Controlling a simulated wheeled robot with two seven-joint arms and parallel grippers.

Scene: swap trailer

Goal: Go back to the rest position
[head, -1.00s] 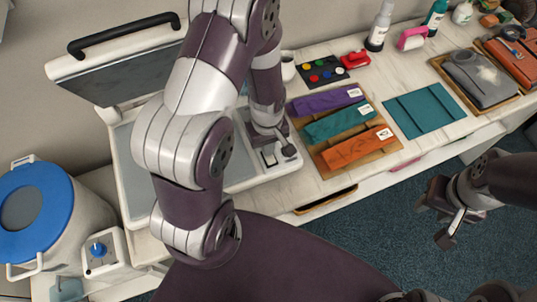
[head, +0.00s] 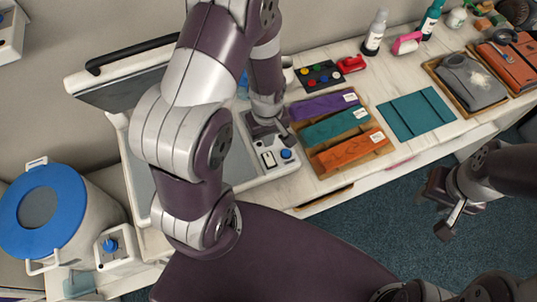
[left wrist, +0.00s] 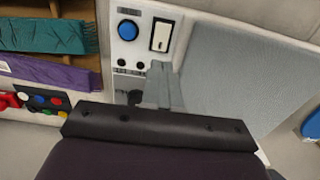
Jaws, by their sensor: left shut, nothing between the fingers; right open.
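My left gripper (head: 272,126) is shut and empty. It is over the near-right corner of a white press-like machine (head: 224,187), beside its control panel (head: 277,166). The panel has a blue button (head: 286,153) and a white switch (head: 268,158). In the left wrist view the closed fingers (left wrist: 162,84) point toward the panel, with the blue button (left wrist: 128,30) and switch (left wrist: 161,36) beyond the tips. I cannot tell whether they touch the machine. My right gripper (head: 442,207) is open and empty, over the floor in front of the counter.
The machine's lid (head: 125,88) stands raised. A wooden tray (head: 326,178) of folded purple, teal and orange cloths lies to its right. Farther right are a teal cloth (head: 416,113) and a grey garment (head: 472,82). A blue-lidded drum (head: 80,205) stands left. Blue floor (head: 385,215) is clear.

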